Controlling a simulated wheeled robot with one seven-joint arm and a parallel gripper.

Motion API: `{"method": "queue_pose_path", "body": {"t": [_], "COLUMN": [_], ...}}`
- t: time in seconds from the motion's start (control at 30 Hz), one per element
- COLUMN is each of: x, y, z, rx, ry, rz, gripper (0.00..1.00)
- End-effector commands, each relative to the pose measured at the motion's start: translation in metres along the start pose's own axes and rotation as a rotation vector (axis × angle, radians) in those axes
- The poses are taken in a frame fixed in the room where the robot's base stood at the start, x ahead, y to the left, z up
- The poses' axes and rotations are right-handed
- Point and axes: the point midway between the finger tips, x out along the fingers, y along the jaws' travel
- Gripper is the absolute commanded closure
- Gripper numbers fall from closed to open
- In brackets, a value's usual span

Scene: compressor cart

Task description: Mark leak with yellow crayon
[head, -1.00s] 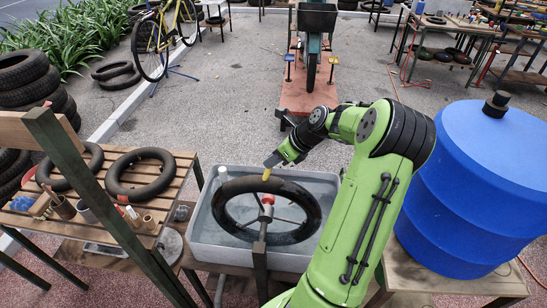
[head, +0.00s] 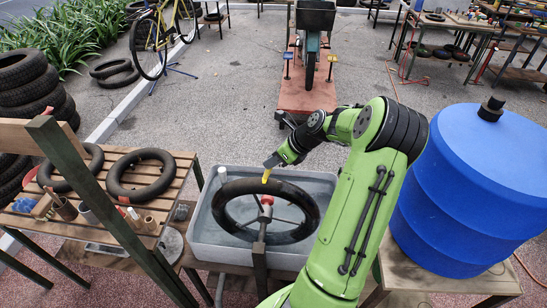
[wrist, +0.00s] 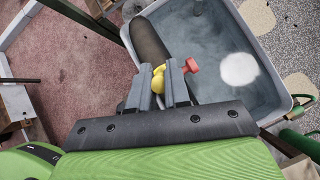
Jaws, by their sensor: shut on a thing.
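A yellow crayon (head: 266,176) is held in my gripper (head: 272,162), its lower end pointing down at the top of a black inner tube (head: 219,210). In the wrist view, the yellow crayon (wrist: 158,80) sits between the two closed fingers (wrist: 168,72). The dark tube (wrist: 148,42) runs just beyond them. Whether the crayon tip touches the tube cannot be told. The tube stands tilted in a grey water tub (head: 196,234), around a post with a red knob (head: 267,199). No crayon mark can be made out on the tube. A round white patch (wrist: 239,70) shows on the water.
A slatted wooden bench (head: 180,183) at left carries more tubes (head: 140,188) and small tools. A blue barrel (head: 455,190) stands close to the right of my arm. A red platform with a bike (head: 310,92) is behind the tub.

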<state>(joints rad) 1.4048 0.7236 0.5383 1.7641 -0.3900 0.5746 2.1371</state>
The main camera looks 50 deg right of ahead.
Motion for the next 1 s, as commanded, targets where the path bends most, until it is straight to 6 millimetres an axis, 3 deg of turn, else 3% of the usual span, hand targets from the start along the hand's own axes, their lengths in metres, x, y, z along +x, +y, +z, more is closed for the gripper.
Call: {"method": "queue_pose_path", "body": {"t": [1.0], "x": [-0.003], "y": [0.016], "z": [-0.005], "rx": [0.005], "ry": [0.008], "rz": [0.015], "gripper": [1.0]}}
